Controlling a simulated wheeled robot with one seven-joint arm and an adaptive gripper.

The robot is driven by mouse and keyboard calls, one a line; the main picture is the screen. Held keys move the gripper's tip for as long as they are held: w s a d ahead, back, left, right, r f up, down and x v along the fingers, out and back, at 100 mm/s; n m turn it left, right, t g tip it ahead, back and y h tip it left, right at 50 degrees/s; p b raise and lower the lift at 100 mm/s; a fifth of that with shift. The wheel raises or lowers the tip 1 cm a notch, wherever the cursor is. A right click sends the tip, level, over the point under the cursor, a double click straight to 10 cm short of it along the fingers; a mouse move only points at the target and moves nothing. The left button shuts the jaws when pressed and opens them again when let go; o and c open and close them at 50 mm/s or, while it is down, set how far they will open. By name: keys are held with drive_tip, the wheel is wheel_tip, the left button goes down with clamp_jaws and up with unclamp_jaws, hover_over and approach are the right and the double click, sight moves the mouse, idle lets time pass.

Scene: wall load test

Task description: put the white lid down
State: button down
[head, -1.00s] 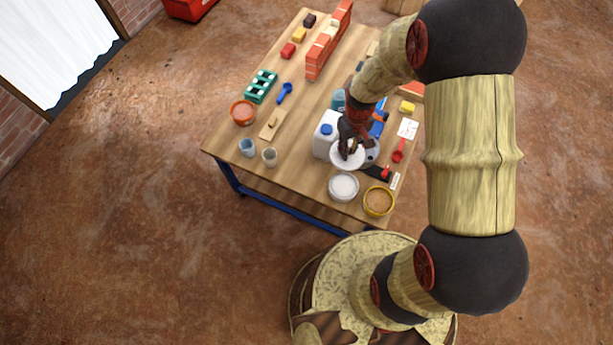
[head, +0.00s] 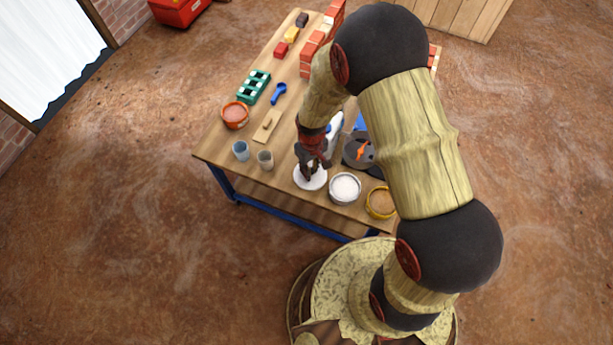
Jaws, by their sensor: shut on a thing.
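The white lid (head: 310,180) is a round disc near the front edge of the wooden table, left of a round tub of white material (head: 345,188). My gripper (head: 311,168) is above the lid, pointing down, and shut on it. The fingers hide the lid's middle. I cannot tell whether the lid touches the tabletop or hangs just above it.
A clear cup (head: 265,160) and a blue cup (head: 240,150) stand left of the lid. A yellow-rimmed tub (head: 381,202) is at the right. A white container (head: 335,130) and a dark round scale (head: 359,150) stand behind. A wooden float (head: 266,126) lies farther left.

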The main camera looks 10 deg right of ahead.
drive_tip(key=shift+w+a+f, duration=0.15)
drive_tip(key=shift+a+f, duration=0.15)
drive_tip(key=shift+f, duration=0.15)
drive_tip(key=shift+w+a+f+b, duration=0.15)
drive_tip(key=shift+f+b, duration=0.25)
drive_tip(key=shift+f, duration=0.55)
drive_tip(key=shift+w+a+f+b, duration=0.1)
drive_tip(key=shift+a+f+b, duration=0.2)
drive_tip(key=shift+f, duration=0.6)
drive_tip(key=shift+s+d+f, duration=0.1)
drive_tip(key=c, duration=1.7)
unclamp_jaws()
drive_tip(key=shift+o, duration=0.2)
